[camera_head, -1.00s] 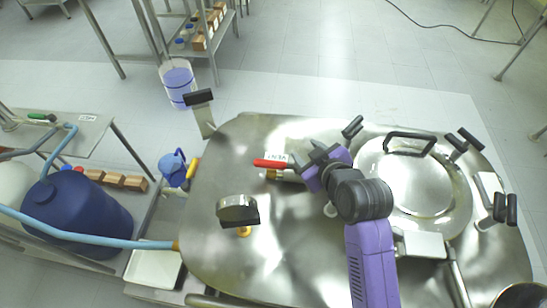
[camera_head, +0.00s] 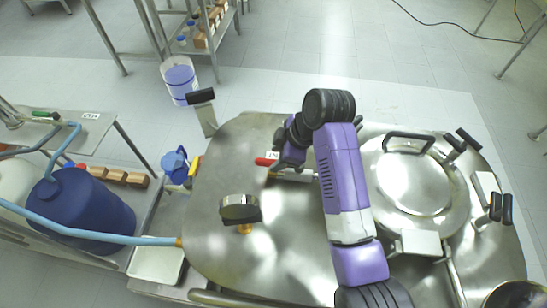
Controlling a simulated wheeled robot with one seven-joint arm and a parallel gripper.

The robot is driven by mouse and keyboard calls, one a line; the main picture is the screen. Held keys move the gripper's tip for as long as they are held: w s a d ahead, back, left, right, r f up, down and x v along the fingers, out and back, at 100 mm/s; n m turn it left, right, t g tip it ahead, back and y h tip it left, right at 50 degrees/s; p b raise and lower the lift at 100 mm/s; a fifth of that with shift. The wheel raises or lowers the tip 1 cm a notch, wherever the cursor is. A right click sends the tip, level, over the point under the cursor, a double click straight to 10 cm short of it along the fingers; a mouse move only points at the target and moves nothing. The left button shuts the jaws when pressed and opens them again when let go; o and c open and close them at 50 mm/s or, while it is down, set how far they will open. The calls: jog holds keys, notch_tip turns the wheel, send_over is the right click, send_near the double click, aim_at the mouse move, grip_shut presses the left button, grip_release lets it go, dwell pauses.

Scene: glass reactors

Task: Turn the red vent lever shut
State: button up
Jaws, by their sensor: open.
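The red vent lever (camera_head: 266,162) sticks out to the left on the steel reactor lid (camera_head: 215,185), left of the round hatch. A small white label (camera_head: 272,155) is beside it, partly covered. My gripper (camera_head: 282,160) is at the right part of the lever, open, with its dark fingers close to the lever. Whether the fingers touch it cannot be made out. My purple arm hides the lid to the right of the lever, and part of the valve body (camera_head: 293,176) shows below the gripper.
A round hatch with a black handle (camera_head: 408,137) and several clamps takes up the right of the lid. A gauge (camera_head: 239,208) stands in front of the lever. A black-topped bracket (camera_head: 201,97) rises at the back left edge. A blue drum (camera_head: 80,212) with a hose stands left.

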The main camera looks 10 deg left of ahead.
aim_at(272, 161)
jog(key=shift+x, duration=1.6)
jog(key=shift+c, duration=0.2)
grip_shut()
